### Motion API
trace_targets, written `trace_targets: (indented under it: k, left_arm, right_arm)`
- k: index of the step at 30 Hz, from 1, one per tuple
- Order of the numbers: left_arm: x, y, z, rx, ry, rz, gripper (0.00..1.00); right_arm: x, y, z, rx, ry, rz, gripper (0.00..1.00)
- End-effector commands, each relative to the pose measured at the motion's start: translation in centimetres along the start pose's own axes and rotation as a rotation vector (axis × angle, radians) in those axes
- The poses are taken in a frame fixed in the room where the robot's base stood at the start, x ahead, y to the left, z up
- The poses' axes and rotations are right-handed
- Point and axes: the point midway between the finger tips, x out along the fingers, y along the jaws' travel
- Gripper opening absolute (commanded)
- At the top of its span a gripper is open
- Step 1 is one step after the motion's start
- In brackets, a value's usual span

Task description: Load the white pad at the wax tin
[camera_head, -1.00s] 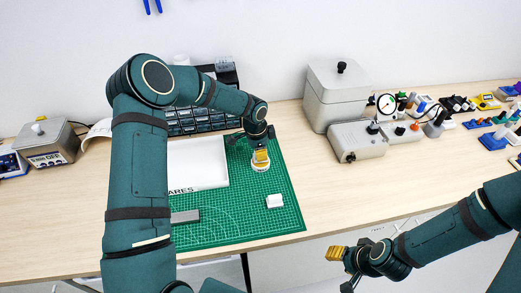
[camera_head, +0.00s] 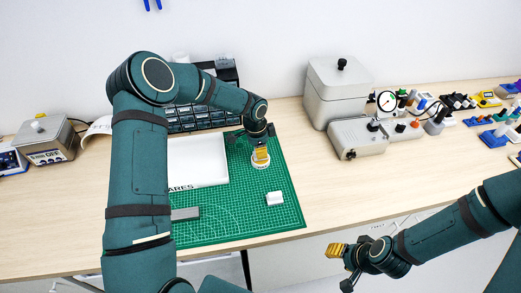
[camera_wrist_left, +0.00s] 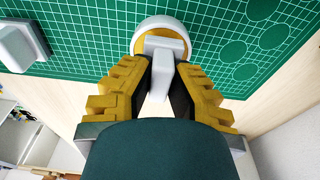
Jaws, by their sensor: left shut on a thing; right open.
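The wax tin (camera_head: 260,166) is a round white dish with yellow wax, standing on the right part of the green mat. In the left wrist view its rim (camera_wrist_left: 178,21) shows at the top. My left gripper (camera_head: 261,155) points down over the tin, its yellow fingers shut on the upright handle of the white pad (camera_wrist_left: 161,73). The pad's pale block-shaped end lies over the wax in the left wrist view; whether it touches the wax I cannot tell. My right gripper (camera_head: 337,250) is open and empty, in front of the table edge.
Drawers (camera_head: 195,118) stand behind; a grey lidded box (camera_head: 336,90) is at the back right.

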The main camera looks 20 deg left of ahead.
Motion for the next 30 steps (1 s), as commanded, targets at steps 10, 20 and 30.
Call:
trace_targets:
  k: [10, 20, 30]
  left_arm:
    - [0.43, 0.00, 0.04, 0.000, 0.000, 0.000, 0.00]
    - [0.78, 0.00, 0.08, 0.000, 0.000, 0.000, 0.00]
    - [0.82, 0.01, 0.09, 0.000, 0.000, 0.000, 0.00]
  right_arm:
    - [0.32, 0.13, 0.04, 0.000, 0.000, 0.000, 0.47]
    - [0.58, 0.23, 0.08, 0.000, 0.000, 0.000, 0.47]
    - [0.59, 0.23, 0.08, 0.000, 0.000, 0.000, 0.47]
